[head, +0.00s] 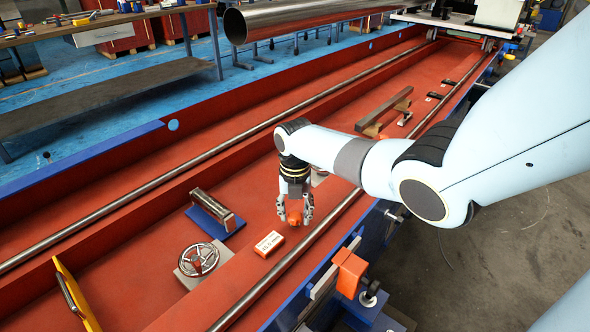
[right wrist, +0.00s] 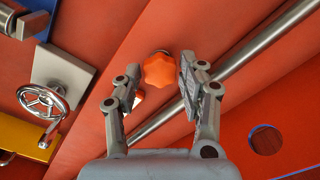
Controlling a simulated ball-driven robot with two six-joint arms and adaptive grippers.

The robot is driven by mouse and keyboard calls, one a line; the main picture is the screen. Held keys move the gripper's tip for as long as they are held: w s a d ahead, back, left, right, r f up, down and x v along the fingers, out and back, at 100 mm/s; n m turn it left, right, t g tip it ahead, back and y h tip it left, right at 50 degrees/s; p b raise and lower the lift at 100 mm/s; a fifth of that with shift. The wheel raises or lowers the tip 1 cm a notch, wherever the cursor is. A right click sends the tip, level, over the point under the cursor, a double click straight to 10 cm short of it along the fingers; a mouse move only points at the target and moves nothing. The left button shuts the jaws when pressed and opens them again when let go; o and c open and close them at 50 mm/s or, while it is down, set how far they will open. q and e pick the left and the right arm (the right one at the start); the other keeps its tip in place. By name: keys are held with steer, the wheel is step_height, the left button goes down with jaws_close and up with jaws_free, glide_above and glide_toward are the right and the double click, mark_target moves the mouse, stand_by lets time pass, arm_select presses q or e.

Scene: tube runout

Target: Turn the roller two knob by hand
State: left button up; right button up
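My right gripper (head: 295,208) points down over the red bed, with an orange lobed knob (head: 295,217) between its fingers. In the right wrist view the knob (right wrist: 160,69) sits ahead of my right gripper (right wrist: 160,72), between the two fingertips. The fingers are apart, with a clear gap on the knob's left side and a narrower one on its right; contact is not visible. A label on the knob does not show, so I cannot confirm its roller number. My left gripper is not in view.
A spoked handwheel (head: 198,260) on a grey plate and an orange labelled block (head: 269,244) are left of the gripper. A steel rail (head: 300,243) runs close by on the right. A roller (head: 213,212) lies farther left. A large steel tube (head: 290,18) is at the back.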

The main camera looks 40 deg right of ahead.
steer(key=shift+o, duration=0.6)
step_height(320, 180, up, 2)
steer(key=shift+r+p, duration=0.1)
steer(key=shift+p, duration=0.95)
